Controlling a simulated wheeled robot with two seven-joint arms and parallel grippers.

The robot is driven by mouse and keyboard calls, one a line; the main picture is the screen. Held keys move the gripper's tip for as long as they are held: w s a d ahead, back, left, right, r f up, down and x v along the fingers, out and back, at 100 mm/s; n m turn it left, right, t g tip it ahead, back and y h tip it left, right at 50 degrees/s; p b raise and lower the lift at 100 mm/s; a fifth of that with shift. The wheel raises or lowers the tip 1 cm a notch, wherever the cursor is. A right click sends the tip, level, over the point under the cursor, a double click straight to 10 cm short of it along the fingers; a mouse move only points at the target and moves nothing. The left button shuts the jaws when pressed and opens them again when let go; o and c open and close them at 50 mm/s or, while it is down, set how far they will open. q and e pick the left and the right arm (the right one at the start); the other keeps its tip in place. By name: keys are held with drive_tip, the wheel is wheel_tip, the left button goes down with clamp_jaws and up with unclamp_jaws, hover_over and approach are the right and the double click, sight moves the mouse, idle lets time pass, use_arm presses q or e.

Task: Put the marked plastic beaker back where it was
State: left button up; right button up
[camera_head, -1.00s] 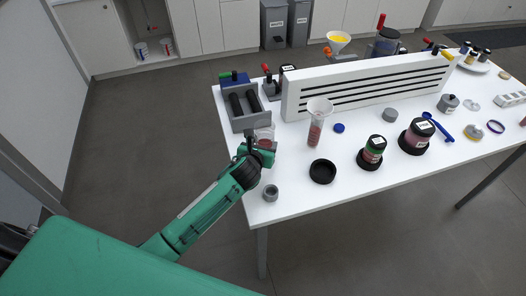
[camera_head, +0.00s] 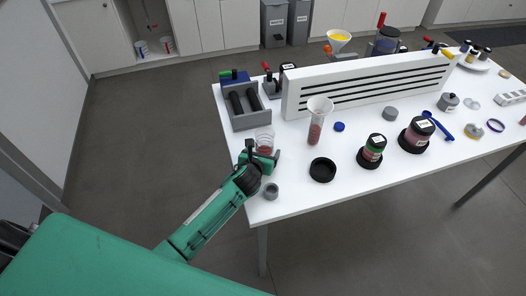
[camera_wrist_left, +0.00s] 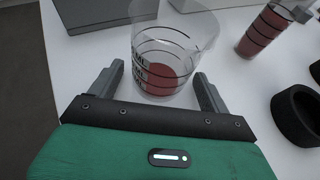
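The clear plastic beaker (camera_head: 264,135) stands upright near the left end of the white table, with dark marked rings and red material at its bottom. It also shows in the left wrist view (camera_wrist_left: 170,42), just ahead of my fingers. My left gripper (camera_head: 263,153) is open at the near side of the beaker. In the left wrist view its fingers (camera_wrist_left: 160,78) are spread wide, one on each side of the beaker's lower near part, with visible gaps. My right gripper is not in view.
A grey roller unit (camera_head: 250,116) stands behind the beaker. A funnel-topped tube of red powder (camera_head: 315,130) stands to its right. A small grey ring (camera_head: 271,191) and a black round dish (camera_head: 322,171) lie nearer the front edge. A white slotted rack (camera_head: 365,88) runs behind.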

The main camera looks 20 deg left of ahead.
use_arm(q)
drive_tip(key=shift+r, duration=0.1)
drive_tip(key=shift+s+r, duration=0.2)
drive_tip(key=shift+s, duration=0.3)
drive_tip(key=b+v, duration=0.1)
drive_tip(key=v, duration=0.9)
drive_tip(key=shift+s+r+b, duration=0.15)
drive_tip(key=shift+s+b, duration=0.15)
drive_tip(key=shift+s, duration=0.15)
